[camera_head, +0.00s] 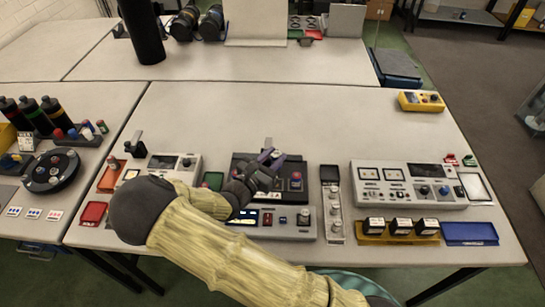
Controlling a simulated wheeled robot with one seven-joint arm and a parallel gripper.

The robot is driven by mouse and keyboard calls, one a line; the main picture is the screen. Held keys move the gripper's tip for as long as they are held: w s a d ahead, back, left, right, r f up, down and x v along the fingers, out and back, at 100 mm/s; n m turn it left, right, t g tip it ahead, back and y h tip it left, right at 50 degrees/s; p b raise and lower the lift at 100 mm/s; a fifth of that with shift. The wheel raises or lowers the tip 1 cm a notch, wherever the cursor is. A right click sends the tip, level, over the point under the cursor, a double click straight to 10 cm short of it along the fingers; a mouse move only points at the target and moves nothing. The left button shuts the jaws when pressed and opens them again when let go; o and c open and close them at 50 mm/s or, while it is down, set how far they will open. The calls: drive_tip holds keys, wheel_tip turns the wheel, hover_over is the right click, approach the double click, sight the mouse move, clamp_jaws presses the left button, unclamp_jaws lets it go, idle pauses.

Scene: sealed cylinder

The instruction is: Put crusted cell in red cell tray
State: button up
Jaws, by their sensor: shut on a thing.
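My gripper (270,158) is over the dark-topped bench device (245,228) at the middle of the table. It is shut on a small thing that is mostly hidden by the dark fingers. I cannot tell from this view whether that is the crusted cell. A flat red tray (93,213) with pale lettering lies at the table's front left, well to the left of my gripper. Several cells with white labels (400,224) stand in a yellow tray (371,239) at the front right; no crust shows on them at this size.
A green tray (212,181) lies just left of the device, partly behind my arm. A grey meter unit (408,184) stands right, with a blue tray (470,233) in front. An orange tray (110,175) is left. The table's back middle is clear.

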drive_tip(key=w+d+r+n+t+y+p, duration=0.1)
drive_tip(key=w+d+r+n+y+p, duration=0.15)
drive_tip(key=d+p, duration=0.25)
drive_tip(key=w+d+r+n+t+y+p, duration=0.1)
drive_tip(key=d+r+y+p, duration=0.1)
drive_tip(key=d+r+p, duration=0.25)
drive_tip(key=s+d+f+n+t+y+p, duration=0.1)
drive_tip(key=s+d+f+n+y+p, duration=0.1)
drive_tip(key=d+y+p, duration=0.4)
drive_tip(key=shift+s+d+f+n+p, duration=0.25)
drive_tip(key=shift+s+f+n+p, duration=0.1)
drive_tip(key=shift+n+p, duration=0.4)
drive_tip(key=shift+w+a, duration=0.1)
